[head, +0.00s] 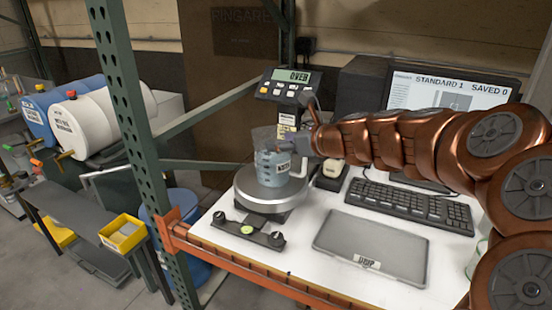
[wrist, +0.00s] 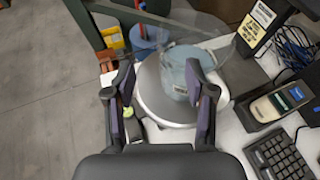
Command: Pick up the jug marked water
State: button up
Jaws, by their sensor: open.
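A clear jug (head: 272,165) with bluish contents stands upright on the round metal pan of the scale (head: 262,196). A small label shows on its side, but I cannot read it. My gripper (head: 312,138) is at the jug's right side in the head view, its fingers partly hidden there. In the wrist view my gripper (wrist: 158,78) is open, its two fingers spread. The jug (wrist: 178,75) also shows there beyond the fingertips, toward the right finger, which overlaps it. I cannot tell whether that finger touches it.
The scale display (head: 290,77) reads OVER. A keyboard (head: 418,205), a grey pad (head: 370,245) and a monitor (head: 450,92) are on the white table. A green rack post (head: 127,100) stands left. Blue and white drums (head: 88,120) lie beyond it.

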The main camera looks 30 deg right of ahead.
aim_at(257, 142)
jog(key=shift+d+p+x, duration=0.15)
jog(key=shift+p+x, duration=0.15)
jog(key=shift+x, duration=1.65)
jog(key=shift+d+p+x, duration=0.15)
jog(key=shift+p+x, duration=0.2)
jog(key=shift+x, duration=1.65)
jog(key=shift+d+p+x, duration=0.15)
jog(key=shift+p+x, duration=0.15)
jog(key=shift+x, duration=1.65)
jog(key=shift+w, duration=0.1)
jog(key=shift+r, duration=0.1)
grip_shut()
